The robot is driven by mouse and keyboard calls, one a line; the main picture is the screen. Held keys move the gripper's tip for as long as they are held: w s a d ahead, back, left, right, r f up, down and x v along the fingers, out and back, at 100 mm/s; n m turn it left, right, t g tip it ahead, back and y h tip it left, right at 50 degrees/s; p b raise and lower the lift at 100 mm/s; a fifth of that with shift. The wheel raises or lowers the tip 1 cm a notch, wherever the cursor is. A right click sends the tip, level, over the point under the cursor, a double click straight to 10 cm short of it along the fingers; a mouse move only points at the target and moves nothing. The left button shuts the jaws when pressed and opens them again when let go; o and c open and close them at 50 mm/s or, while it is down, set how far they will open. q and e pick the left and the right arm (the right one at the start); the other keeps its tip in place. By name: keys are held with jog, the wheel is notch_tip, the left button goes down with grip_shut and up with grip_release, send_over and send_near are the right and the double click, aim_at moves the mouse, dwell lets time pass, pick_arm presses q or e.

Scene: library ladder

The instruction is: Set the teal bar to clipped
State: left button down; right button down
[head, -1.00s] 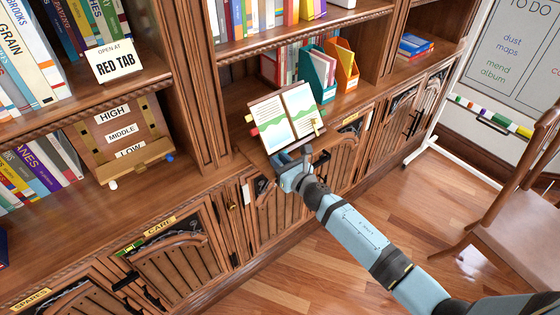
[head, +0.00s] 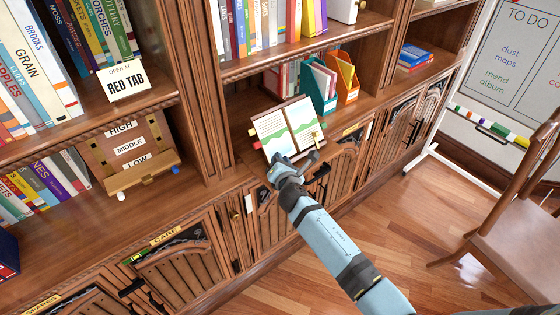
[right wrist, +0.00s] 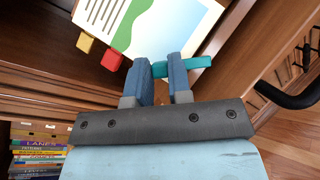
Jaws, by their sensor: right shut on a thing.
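The teal bar (right wrist: 196,63) shows in the right wrist view at the lower edge of the open book. My right gripper (right wrist: 162,72) is shut on it, with the bar's teal end sticking out past the right finger. In the head view my right gripper (head: 283,167) is at the lower edge of the open book (head: 270,128) and hides the bar. The book leans on its stand on the cabinet ledge. I cannot tell from these views whether the bar is clipped. My left gripper is not in view.
Red and yellow tabs (right wrist: 111,60) stick out from the book's side. Teal and orange file holders (head: 346,78) stand behind it on the ledge. Cabinet doors with black handles are below. A wooden chair (head: 510,230) stands at the right, with open floor between.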

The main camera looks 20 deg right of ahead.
jog(key=m+p, duration=0.1)
jog(key=r+m+g+h+p, duration=0.1)
jog(key=m, duration=0.1)
jog(key=w+d+m+g+h+p, duration=0.1)
jog(key=m, duration=0.1)
jog(key=shift+w+r+p, duration=0.1)
jog(key=shift+r+p, duration=0.15)
jog(key=shift+p, duration=0.1)
jog(key=shift+w+d+m+g+h+p, duration=0.1)
jog(key=shift+d+m+g+h+p, duration=0.1)
jog(key=shift+m+g+p, duration=0.3)
jog(key=shift+w+d+m+g+h+p, duration=0.15)
jog(key=shift+m+g+p, duration=0.25)
jog(key=shift+m, duration=0.2)
jog(key=shift+w+d+m+g+p, duration=0.1)
jog(key=shift+d+m+g+p, duration=0.25)
jog(key=shift+m+p, duration=0.3)
jog(key=shift+f+m, duration=0.1)
jog(key=shift+m, duration=0.15)
jog(key=c, duration=1)
grip_release()
jog(key=shift+c, duration=0.2)
